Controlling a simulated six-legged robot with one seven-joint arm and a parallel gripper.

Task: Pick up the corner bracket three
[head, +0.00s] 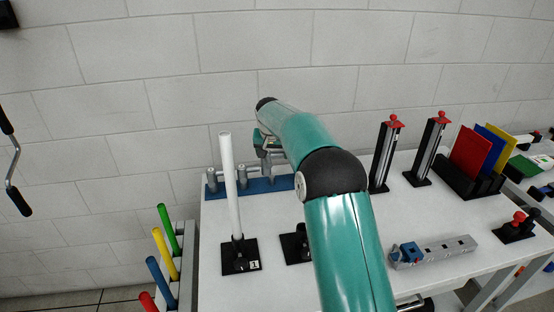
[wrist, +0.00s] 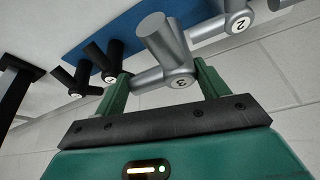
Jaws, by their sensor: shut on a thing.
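Corner bracket three (wrist: 165,42) is a grey metal piece of joined round tubes, with a "3" on its end cap, in the wrist view. My gripper (wrist: 163,88) has its two green fingers on either side of it and is shut on it. In the head view my gripper (head: 269,146) is at the back of the table, over the blue board (head: 226,189). My arm partly hides the gripper and the bracket there. I cannot tell whether the bracket still touches the board.
Grey bracket two (wrist: 232,22) stands close beside bracket three, and dark brackets (wrist: 92,82) are on the other side. A white tube (head: 231,185) rises from a black base in front. Red-topped black posts (head: 385,155) stand to the right. The wall (head: 330,85) is close behind.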

